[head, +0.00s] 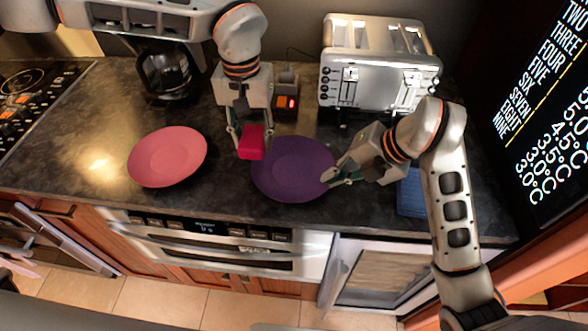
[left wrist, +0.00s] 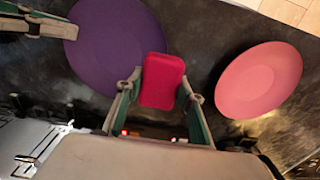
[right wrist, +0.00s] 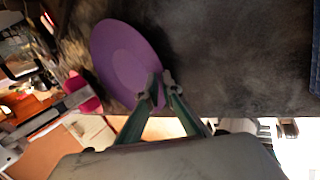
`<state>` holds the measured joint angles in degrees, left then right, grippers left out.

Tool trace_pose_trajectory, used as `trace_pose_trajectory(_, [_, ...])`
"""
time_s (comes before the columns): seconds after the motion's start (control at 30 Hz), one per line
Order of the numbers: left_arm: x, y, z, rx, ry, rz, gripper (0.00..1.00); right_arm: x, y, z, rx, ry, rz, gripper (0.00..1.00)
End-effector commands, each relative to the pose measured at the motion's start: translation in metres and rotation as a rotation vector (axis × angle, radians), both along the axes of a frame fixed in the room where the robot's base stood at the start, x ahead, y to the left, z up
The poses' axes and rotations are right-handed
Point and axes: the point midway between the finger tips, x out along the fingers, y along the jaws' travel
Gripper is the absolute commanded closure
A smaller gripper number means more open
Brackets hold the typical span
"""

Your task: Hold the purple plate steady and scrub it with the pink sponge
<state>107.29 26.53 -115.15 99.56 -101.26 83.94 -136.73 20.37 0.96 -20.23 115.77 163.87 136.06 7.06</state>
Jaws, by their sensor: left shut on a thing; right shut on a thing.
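The purple plate (head: 292,170) lies on the dark counter in the head view. My right gripper (head: 328,178) is shut on its right rim, and the right wrist view shows the fingertips (right wrist: 158,88) at the edge of the plate (right wrist: 122,58). The pink sponge (head: 251,143) is held in my left gripper (head: 250,138) at the plate's upper left edge. In the left wrist view the sponge (left wrist: 161,80) sits between the fingers, beside the plate (left wrist: 108,45). I cannot tell whether the sponge touches the plate.
A pink plate (head: 168,157) lies to the left on the counter (head: 90,130). A toaster (head: 378,70) and a coffee maker (head: 166,72) stand at the back. A blue item (head: 411,196) lies at the right. The counter's front edge is close below the plates.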

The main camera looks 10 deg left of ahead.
Motion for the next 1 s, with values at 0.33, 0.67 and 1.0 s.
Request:
trace_pose_trajectory(0.33, [0.000,0.000,0.000,0.000,0.000,0.000,0.80,0.000,0.000,-0.001,-0.001,0.002,0.000,0.75])
trace_pose_trajectory(0.67, [0.000,0.000,0.000,0.000,0.000,0.000,0.80,0.000,-0.002,0.003,-0.001,-0.001,-0.001,0.75])
trace_pose_trajectory(1.0, [0.000,0.000,0.000,0.000,0.000,0.000,0.80,-0.010,-0.034,0.051,-0.004,-0.005,-0.002,0.75])
